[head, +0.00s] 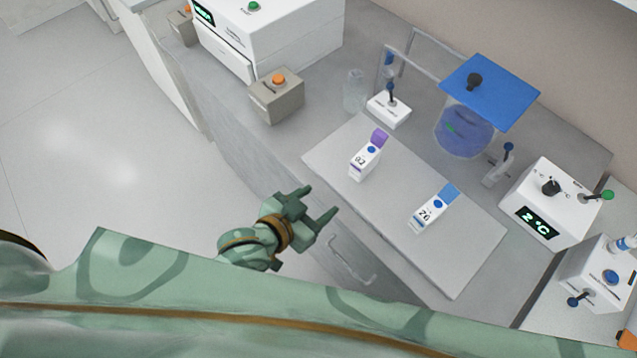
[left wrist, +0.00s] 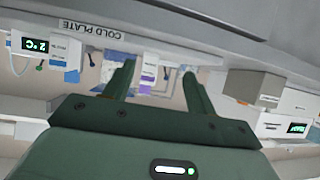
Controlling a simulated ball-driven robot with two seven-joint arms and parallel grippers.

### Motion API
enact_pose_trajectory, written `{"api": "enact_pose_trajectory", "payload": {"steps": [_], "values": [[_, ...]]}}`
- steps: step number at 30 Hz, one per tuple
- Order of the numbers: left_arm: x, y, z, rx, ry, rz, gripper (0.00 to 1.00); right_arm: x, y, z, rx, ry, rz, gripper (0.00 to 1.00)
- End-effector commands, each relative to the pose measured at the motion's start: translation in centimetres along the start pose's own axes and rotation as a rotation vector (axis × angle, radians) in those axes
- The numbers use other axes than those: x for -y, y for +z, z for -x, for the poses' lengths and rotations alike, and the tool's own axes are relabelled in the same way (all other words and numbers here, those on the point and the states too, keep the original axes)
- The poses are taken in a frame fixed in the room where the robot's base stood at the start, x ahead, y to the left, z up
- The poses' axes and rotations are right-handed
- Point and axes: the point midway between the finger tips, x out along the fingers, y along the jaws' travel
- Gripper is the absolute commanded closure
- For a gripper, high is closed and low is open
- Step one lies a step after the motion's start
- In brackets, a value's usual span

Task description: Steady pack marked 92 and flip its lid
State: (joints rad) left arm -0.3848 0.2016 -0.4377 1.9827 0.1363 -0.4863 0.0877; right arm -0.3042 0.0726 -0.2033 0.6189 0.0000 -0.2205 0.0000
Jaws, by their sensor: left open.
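A small white pack with a purple lid (head: 367,160) stands on the pale plate; its number is small and looks like 92. A second white pack with a blue lid (head: 430,213) stands to its right on the same plate, and its number looks like 26 or 76. Both lids stick up at the far end. My left gripper (head: 320,200) is open and empty, short of the bench's front edge and apart from both packs. In the left wrist view, the purple-lidded pack (left wrist: 149,68) shows between the open fingers. My right gripper is not in view.
The pale plate (head: 450,275) has free room around the packs. Behind it are a small switch box (head: 388,108) and a clear vessel with a blue lid (head: 490,92). A grey box with an orange button (head: 277,97) stands left, and a display unit (head: 550,205) right.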

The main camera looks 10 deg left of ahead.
Motion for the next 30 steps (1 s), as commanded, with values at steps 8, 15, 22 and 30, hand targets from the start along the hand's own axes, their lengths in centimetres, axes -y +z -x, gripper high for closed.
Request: {"api": "enact_pose_trajectory", "payload": {"steps": [8, 15, 22, 30], "values": [[-0.8, -5.1, 1.0, -0.088, 0.021, 0.000, 0.44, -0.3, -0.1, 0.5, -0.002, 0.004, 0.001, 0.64], [-0.9, -5.3, -3.7, -0.088, 0.020, 0.000, 0.44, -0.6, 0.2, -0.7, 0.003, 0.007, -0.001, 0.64], [-1.0, -5.7, -9.2, -0.087, 0.020, 0.001, 0.44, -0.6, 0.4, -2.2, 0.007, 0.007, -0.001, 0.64], [-1.1, -6.1, -13.5, -0.086, 0.020, 0.001, 0.44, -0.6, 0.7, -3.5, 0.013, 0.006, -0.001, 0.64]]}}
